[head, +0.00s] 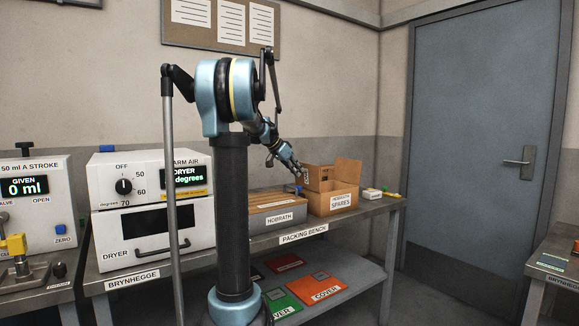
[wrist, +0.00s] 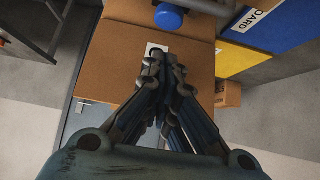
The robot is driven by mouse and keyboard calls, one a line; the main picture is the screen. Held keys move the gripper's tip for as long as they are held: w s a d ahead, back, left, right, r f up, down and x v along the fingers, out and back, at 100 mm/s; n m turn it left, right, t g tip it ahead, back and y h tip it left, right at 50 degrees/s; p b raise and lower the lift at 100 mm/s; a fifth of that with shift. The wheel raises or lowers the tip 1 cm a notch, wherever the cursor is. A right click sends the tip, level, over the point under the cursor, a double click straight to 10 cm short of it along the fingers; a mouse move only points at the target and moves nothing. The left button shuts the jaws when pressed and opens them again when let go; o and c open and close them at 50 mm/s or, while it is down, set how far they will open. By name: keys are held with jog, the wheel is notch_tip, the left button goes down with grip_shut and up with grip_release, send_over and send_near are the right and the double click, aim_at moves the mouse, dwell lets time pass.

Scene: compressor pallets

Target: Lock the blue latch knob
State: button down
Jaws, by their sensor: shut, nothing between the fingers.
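In the wrist view, a round blue knob-like part (wrist: 169,16) shows at the top edge, in front of a brown panel (wrist: 115,60). I cannot tell for sure whether it is the latch knob, or whether it is locked. My gripper (wrist: 155,56) is shut and empty, its fingertips together over a small white patch on the brown panel, below the blue part in the picture and apart from it. In the head view my gripper (head: 298,172) points down and right near the cardboard boxes; its tips are small there.
The packing bench (head: 375,208) holds a white dryer (head: 150,225), a grey HOBRATH box (head: 262,213) and an open cardboard spares box (head: 346,191). Red and green covers (head: 318,290) lie on its lower shelf. A grey door (head: 480,140) stands at the right.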

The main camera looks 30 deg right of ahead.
jog(key=shift+a+f, duration=0.15)
jog(key=shift+f, duration=1.7)
jog(key=shift+f, duration=0.95)
notch_tip(320, 180, up, 4)
jog(key=shift+f, duration=0.15)
jog(key=v, duration=1)
